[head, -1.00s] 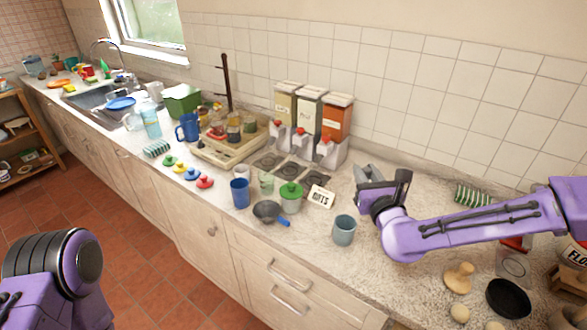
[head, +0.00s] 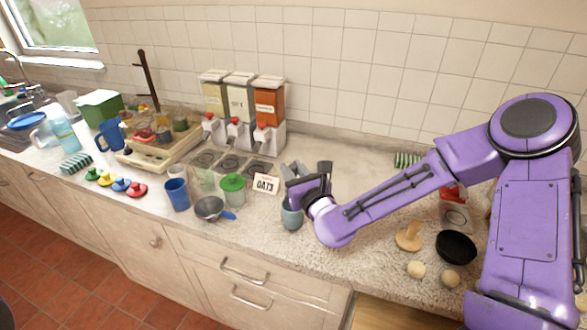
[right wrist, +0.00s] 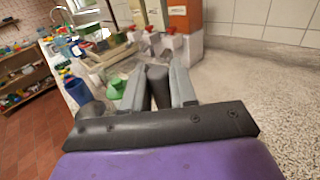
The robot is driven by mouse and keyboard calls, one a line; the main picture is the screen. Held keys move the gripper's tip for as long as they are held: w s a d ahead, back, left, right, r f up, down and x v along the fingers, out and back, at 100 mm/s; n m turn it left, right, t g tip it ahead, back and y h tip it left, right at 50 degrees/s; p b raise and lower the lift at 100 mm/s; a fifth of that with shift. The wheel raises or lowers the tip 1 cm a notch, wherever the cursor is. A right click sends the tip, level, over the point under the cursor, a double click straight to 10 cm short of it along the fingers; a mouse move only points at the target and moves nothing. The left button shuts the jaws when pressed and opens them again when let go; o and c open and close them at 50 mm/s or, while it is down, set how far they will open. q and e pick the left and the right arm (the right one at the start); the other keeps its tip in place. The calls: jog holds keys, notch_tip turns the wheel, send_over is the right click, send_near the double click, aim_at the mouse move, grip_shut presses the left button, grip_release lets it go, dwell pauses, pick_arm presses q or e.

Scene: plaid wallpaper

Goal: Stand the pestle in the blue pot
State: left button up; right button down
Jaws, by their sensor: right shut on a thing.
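My right gripper (head: 308,172) is over the counter, just above and partly in front of a small grey-blue pot (head: 291,217). The pot stands upright, its rim partly hidden by the gripper. In the right wrist view, the gripper (right wrist: 160,78) is shut on a dark grey, rod-like thing (right wrist: 158,86), which I take to be the pestle. Its lower end is hidden, so I cannot tell whether it touches the pot. My left gripper is out of view.
A card (head: 265,184), a green-lidded jar (head: 233,190), a saucepan (head: 210,208) and a blue cup (head: 177,194) stand left of the pot. Dispensers (head: 240,115) are behind. A wooden piece (head: 409,237) and black bowl (head: 456,247) are at right.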

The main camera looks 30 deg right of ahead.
jog(key=shift+f+b, duration=2.6)
jog(key=shift+f, duration=0.4)
jog(key=shift+r, duration=0.1)
jog(key=c, duration=0.8)
grip_release()
jog(key=shift+s, duration=0.4)
jog(key=s+p, duration=0.2)
jog(key=s, duration=0.1)
jog(key=s+p, duration=0.5)
jog(key=s, duration=0.1)
jog(key=shift+s+a+p, duration=0.3)
jog(key=shift+s+p, duration=0.05)
jog(key=shift+p, duration=0.05)
